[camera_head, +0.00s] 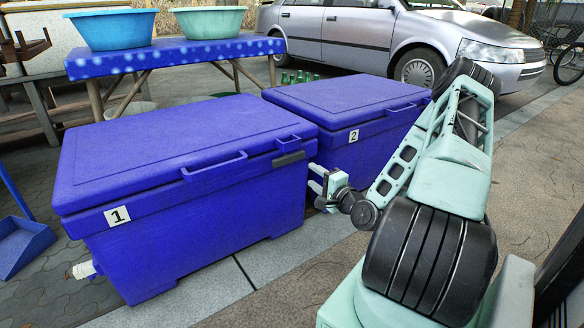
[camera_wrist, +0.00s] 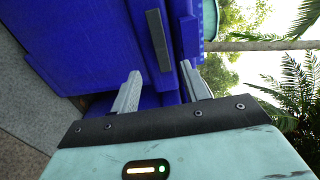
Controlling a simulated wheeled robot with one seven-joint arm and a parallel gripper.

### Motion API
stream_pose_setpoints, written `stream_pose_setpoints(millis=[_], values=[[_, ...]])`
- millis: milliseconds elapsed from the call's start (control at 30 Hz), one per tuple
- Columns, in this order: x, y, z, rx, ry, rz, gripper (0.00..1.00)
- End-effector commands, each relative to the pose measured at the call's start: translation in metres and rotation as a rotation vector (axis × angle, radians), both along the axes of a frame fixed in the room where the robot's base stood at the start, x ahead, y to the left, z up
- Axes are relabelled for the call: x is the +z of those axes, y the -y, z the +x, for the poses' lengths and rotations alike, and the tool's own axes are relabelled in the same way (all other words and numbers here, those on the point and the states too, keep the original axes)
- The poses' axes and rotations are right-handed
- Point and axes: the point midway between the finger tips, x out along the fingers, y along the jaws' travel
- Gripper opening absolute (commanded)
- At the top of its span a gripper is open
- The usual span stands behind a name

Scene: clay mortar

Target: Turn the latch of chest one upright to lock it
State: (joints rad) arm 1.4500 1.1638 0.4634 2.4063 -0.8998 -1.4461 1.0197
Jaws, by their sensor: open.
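Chest one (camera_head: 180,185) is a blue cooler marked "1", with its lid down. Its latch (camera_head: 289,159) is a dark grey bar at the right end of the front, just under the lid edge, lying roughly level along the chest. The latch also shows in the wrist view (camera_wrist: 158,40), where the picture is turned sideways, just beyond the fingertips. My gripper (camera_head: 315,178) is open and empty, a little right of and below the latch in the head view. In the wrist view its fingertips (camera_wrist: 160,70) are apart, with the latch ahead between their lines. They do not appear to touch it.
Chest two (camera_head: 350,115), also blue and shut, stands close behind chest one on the right. A blue table (camera_head: 180,55) with two basins stands behind. A blue dustpan (camera_head: 22,245) lies at left. The pavement in front of chest one is clear.

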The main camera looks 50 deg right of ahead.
Motion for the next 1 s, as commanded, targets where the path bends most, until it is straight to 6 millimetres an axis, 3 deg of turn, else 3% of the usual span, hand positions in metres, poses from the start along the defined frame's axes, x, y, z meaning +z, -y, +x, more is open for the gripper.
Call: stream_pose_setpoints(millis=[300,500,700,1000], values=[[-0.004,0.015,0.066,0.003,0.001,-0.004,0.45],[-0.003,0.023,0.097,0.002,0.000,-0.003,0.45],[-0.001,0.027,0.112,0.000,0.000,-0.002,0.45],[0.000,0.027,0.114,0.000,-0.001,0.000,0.45]])
